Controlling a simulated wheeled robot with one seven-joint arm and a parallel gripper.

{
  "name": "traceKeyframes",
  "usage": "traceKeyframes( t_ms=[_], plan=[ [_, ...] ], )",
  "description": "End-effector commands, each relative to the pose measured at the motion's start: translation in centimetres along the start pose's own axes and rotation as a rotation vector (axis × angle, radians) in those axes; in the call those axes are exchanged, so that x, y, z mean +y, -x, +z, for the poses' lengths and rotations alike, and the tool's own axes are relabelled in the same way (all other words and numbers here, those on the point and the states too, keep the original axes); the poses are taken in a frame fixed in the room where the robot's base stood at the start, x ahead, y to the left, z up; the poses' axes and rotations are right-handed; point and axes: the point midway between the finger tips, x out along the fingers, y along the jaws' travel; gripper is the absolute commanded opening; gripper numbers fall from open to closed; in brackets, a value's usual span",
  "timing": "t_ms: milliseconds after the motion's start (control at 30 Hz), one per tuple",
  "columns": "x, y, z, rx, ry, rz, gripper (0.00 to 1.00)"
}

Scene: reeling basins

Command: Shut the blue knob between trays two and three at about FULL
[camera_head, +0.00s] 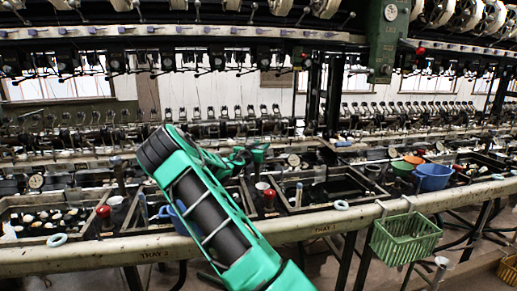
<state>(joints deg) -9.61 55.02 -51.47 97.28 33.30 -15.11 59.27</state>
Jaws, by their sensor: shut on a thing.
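My green gripper (248,156) is at the end of my green and black arm, which reaches in from the bottom across the front rail. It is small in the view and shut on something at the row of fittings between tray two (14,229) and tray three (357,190). The blue knob is not clear to see; the fingers cover that spot. I cannot make out its setting or a FULL mark. The rail carries a TRAY 2 label (155,254) and a TRAY 3 label (323,228).
Red knobs stand at the left (103,211) and right (269,195) of my arm. A blue basin (167,214) is partly behind my arm. A blue bowl (433,177), an orange bowl (414,160) and a green basket (406,238) are at the right. Reeling machinery fills the back.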

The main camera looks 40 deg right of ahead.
Motion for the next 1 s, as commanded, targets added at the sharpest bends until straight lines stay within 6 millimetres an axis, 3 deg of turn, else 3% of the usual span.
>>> traceKeyframes(
  t_ms=[600,1000],
  plan=[
    [1.2,0.4,0.0,0.002,-0.003,0.464,0.12],
    [1.6,0.7,0.1,0.001,-0.002,0.615,0.12]
  ],
)
